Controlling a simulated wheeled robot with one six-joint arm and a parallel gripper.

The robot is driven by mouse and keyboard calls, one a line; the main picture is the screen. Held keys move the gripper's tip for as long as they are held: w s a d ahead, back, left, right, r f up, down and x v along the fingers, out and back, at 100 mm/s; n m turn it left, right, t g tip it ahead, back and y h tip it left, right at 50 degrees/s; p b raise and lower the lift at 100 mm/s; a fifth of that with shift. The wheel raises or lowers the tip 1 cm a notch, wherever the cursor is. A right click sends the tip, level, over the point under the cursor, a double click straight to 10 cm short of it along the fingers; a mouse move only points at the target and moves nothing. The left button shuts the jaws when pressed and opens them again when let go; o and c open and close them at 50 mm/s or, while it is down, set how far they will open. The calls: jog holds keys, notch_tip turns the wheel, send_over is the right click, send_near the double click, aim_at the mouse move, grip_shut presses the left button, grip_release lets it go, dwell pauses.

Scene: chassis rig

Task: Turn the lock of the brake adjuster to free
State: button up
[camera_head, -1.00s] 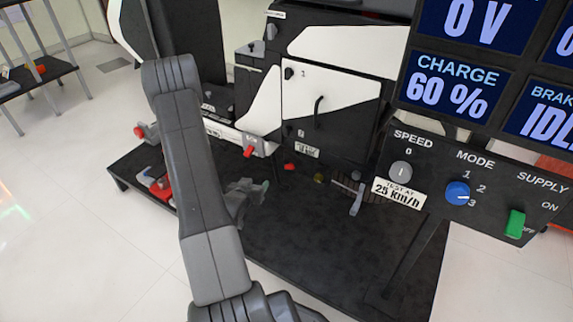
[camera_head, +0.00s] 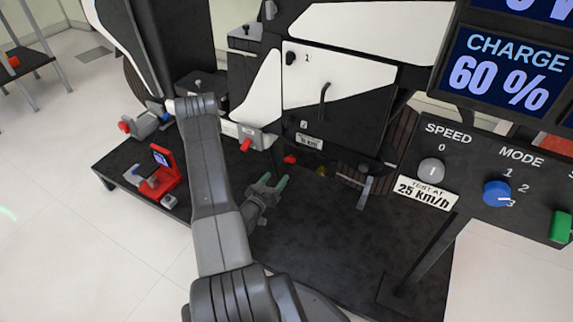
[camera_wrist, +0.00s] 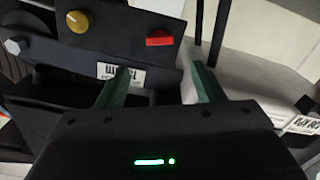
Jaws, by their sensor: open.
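My gripper (camera_head: 268,184) is open and empty, below and left of the red lever. In the wrist view its green fingers (camera_wrist: 160,85) point toward the panel, apart from the lever.
A grey bolt head (camera_wrist: 15,46) and a white label (camera_wrist: 121,74) are near the knob. Another red lever (camera_head: 246,145) is on a grey block. A grey pedal-like lever (camera_head: 364,191) stands to the right. A red device (camera_head: 166,172) is at left. The black platform (camera_head: 310,245) is clear in front.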

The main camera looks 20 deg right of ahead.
aim_at(289, 160)
jog(key=b+x, duration=0.2)
jog(key=x, duration=0.7)
jog(key=shift+w+d, duration=0.15)
jog(key=shift+d, duration=0.05)
jog(key=c, duration=1)
jog(key=m+b, duration=0.2)
jog(key=shift+f+b, duration=0.25)
jog(key=shift+b, duration=0.15)
jog(key=shift+r+m+b, duration=0.25)
jog(key=shift+m+b, duration=0.1)
jog(key=shift+m, duration=0.65)
jog(key=o, duration=1)
